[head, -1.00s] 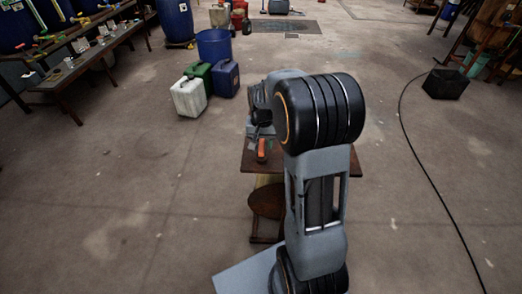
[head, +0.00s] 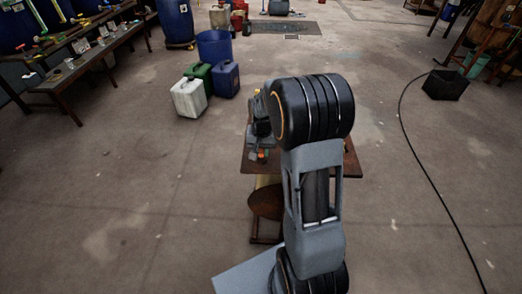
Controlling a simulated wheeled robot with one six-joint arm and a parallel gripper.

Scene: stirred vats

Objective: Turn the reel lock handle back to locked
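A small wooden stand (head: 352,163) is in the middle of the head view, mostly behind my arm. A small orange-red piece (head: 263,155), possibly the lock handle, shows at the stand's left end. It is too small to tell its angle. A round brown disc (head: 265,203), perhaps part of the reel, is below the stand's top. My gripper (head: 262,130) is at the left end of the stand, just above the orange-red piece. Its fingers are dark and small, so I cannot tell whether they are open or touching the piece. My arm hides the rest.
A white jerrycan (head: 188,98), a green can (head: 199,75), a blue can (head: 226,80) and a blue bucket (head: 214,45) stand beyond the stand to the left. A black box (head: 446,84) and a hose (head: 418,140) lie right. The floor between is clear.

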